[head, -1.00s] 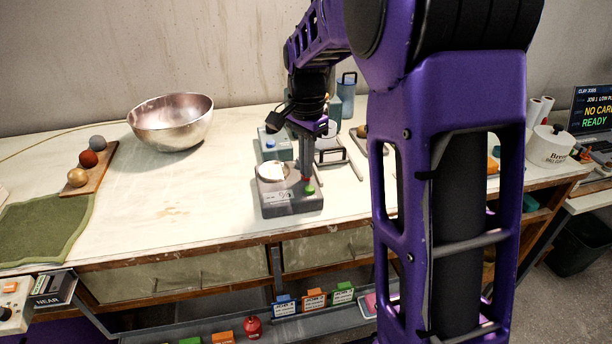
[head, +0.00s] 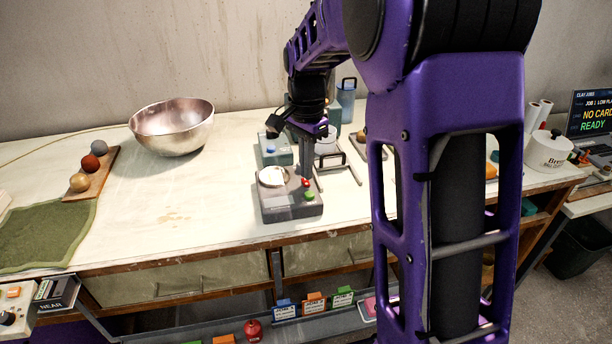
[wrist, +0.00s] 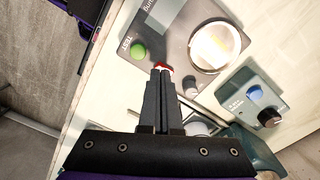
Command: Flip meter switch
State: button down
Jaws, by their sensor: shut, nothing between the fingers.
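The meter (head: 284,210) is a dark grey box near the front of the bench, with a round pale dial (head: 272,176), a green button (head: 309,196) and a small red-topped part (head: 306,183), possibly the switch. In the wrist view the meter (wrist: 180,28) shows its dial (wrist: 215,47), the green button (wrist: 138,50) marked TEST and a dark knob (wrist: 190,87). My gripper (head: 305,173) is shut and empty, pointing down above the meter. In the wrist view its fingertips (wrist: 161,72) are right at the red part (wrist: 162,66) and partly cover it; I cannot tell whether they touch.
A blue-grey box (wrist: 254,103) with blue and black knobs stands close beside the meter. A metal bowl (head: 172,130), a board with balls (head: 94,178) and a green cloth (head: 45,230) lie to the left. The bench between bowl and meter is clear.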

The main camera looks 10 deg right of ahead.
aim_at(307, 183)
jog(key=shift+r+p, duration=2)
jog(key=shift+r, duration=0.6)
